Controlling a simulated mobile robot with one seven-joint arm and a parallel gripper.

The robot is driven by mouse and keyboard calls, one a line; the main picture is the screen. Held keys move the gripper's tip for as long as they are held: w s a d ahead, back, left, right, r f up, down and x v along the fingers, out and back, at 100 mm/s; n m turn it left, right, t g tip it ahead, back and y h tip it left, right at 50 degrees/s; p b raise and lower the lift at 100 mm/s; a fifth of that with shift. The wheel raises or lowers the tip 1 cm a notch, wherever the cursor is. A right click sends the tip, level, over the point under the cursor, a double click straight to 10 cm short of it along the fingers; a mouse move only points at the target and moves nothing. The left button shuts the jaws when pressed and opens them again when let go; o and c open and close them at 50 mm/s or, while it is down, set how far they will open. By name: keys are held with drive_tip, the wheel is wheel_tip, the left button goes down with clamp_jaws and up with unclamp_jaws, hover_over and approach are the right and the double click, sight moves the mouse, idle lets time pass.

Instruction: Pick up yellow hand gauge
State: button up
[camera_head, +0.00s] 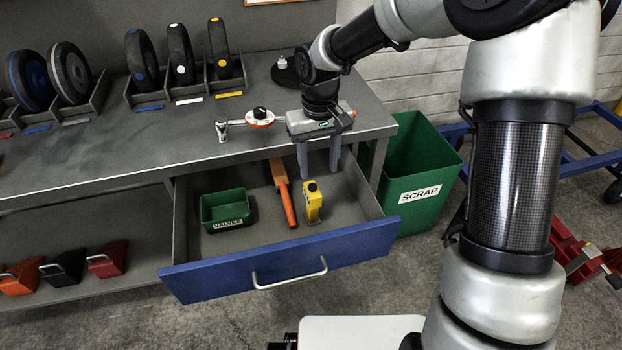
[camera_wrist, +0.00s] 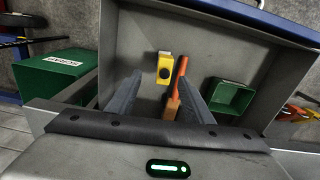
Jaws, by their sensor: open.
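The yellow hand gauge (camera_head: 312,202) stands in the open drawer (camera_head: 281,262), toward its right side. It has a dark round spot on it. It also shows in the wrist view (camera_wrist: 165,68), ahead of my fingers and between their lines. My gripper (camera_head: 319,172) is open and empty, pointing down above the back right part of the drawer. In the wrist view its two fingers (camera_wrist: 160,90) are spread apart, and the gauge lies beyond their tips. An orange-handled tool (camera_head: 283,193) lies just left of the gauge, very near it.
A green VALVES bin (camera_head: 226,210) sits at the drawer's left. A green SCRAP bin (camera_head: 418,172) stands right of the drawer. On the bench (camera_head: 180,140) above are a torque-wrench-like tool (camera_head: 258,117) and wheels in racks (camera_head: 180,55). The bench edge is close to my gripper.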

sight(317, 191)
drive_tip(key=f+b, duration=0.3)
drive_tip(key=f, duration=0.9)
drive_tip(key=shift+a+f, duration=0.15)
drive_tip(key=shift+a, duration=0.05)
drive_tip(key=f, duration=0.1)
drive_tip(key=f+b, duration=0.1)
drive_tip(key=f, duration=0.1)
drive_tip(key=a+f+b, duration=0.1)
drive_tip(key=shift+w+f, duration=0.25)
drive_tip(key=shift+w, duration=0.1)
drive_tip(key=shift+f, duration=0.55)
clamp_jaws()
